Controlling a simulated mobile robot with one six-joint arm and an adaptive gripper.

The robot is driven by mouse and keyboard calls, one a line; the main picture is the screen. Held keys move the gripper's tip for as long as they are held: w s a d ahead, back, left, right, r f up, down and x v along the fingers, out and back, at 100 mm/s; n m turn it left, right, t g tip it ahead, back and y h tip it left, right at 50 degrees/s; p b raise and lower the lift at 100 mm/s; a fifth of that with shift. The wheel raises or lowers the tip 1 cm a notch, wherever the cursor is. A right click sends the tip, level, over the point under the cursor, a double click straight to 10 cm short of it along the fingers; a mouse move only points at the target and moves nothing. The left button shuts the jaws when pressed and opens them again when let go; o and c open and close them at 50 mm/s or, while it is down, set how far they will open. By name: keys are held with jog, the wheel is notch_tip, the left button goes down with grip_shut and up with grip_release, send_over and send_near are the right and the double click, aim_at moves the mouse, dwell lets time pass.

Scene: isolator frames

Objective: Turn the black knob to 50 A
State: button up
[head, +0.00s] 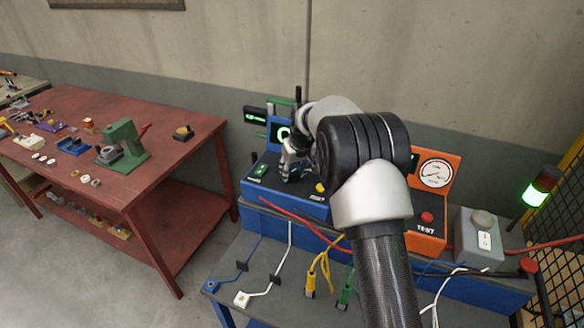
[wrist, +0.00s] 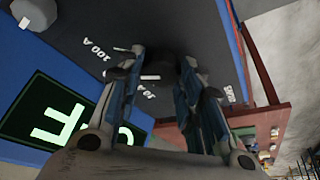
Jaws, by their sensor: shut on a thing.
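The blue tester (head: 310,205) with a dark sloped panel stands at the bench's back left. My gripper (head: 288,172) is down at this panel. In the wrist view my gripper (wrist: 166,62) is shut on the black knob (wrist: 165,57), which is dark, blurred and mostly hidden between the fingers. A label reading 100 A (wrist: 97,50) is left of the fingers. A label that seems to read 10 A (wrist: 149,93) shows between them, with a short white mark (wrist: 150,77) beside it. Another label (wrist: 230,93) at right is unreadable. I cannot tell where the knob points.
A lit green display (wrist: 70,122) is close to my left finger. An orange tester (head: 428,235) with a dial and a grey box (head: 478,240) stand to the right. Several cables lie on the bench front. A red table (head: 180,150) with tools stands at left.

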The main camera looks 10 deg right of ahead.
jog(key=n, duration=0.2)
jog(key=n+y, duration=0.1)
jog(key=n, duration=0.1)
jog(key=shift+d+n+g+y, duration=0.15)
jog(key=shift+n+g+y, duration=0.15)
dwell(0.5)
jog(key=o, duration=1.1)
jog(key=shift+c, duration=0.2)
jog(key=v, duration=1.2)
jog(key=shift+w+r, duration=0.1)
jog(key=shift+r, duration=0.05)
